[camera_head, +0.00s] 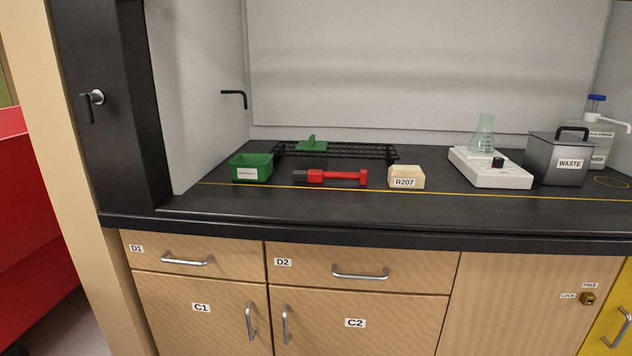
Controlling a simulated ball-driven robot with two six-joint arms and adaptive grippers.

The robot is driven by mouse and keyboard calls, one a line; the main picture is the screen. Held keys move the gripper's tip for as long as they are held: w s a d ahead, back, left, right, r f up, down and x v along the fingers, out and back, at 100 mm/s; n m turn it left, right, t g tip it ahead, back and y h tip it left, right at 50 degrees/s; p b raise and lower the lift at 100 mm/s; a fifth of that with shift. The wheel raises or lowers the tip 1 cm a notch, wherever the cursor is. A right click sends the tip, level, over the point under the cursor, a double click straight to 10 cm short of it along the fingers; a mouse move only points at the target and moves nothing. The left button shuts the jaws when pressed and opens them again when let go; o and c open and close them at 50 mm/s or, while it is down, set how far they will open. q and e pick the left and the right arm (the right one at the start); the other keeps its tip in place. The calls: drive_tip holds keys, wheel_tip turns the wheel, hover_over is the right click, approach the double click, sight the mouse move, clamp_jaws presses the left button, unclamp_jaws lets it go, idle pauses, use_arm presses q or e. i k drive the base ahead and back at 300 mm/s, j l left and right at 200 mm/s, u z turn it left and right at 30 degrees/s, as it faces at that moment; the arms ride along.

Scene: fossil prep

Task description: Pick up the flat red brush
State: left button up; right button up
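Neither of my grippers shows in this view.
The green bin (252,168) stands left of the brush, and the pale block marked R207 (406,176) right of it. A green object (311,144) rests on the rack. The front strip is clear.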

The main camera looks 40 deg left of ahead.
sight(312, 176)
drive_tip(key=k+u, duration=0.1)
drive_tip(key=u, duration=0.95)
drive_tip(key=i+l, duration=0.35)
drive_tip(key=l, duration=0.2)
drive_tip(key=i+l+z, duration=0.1)
drive_tip(key=i+l, duration=0.25)
drive_tip(key=l, duration=0.2)
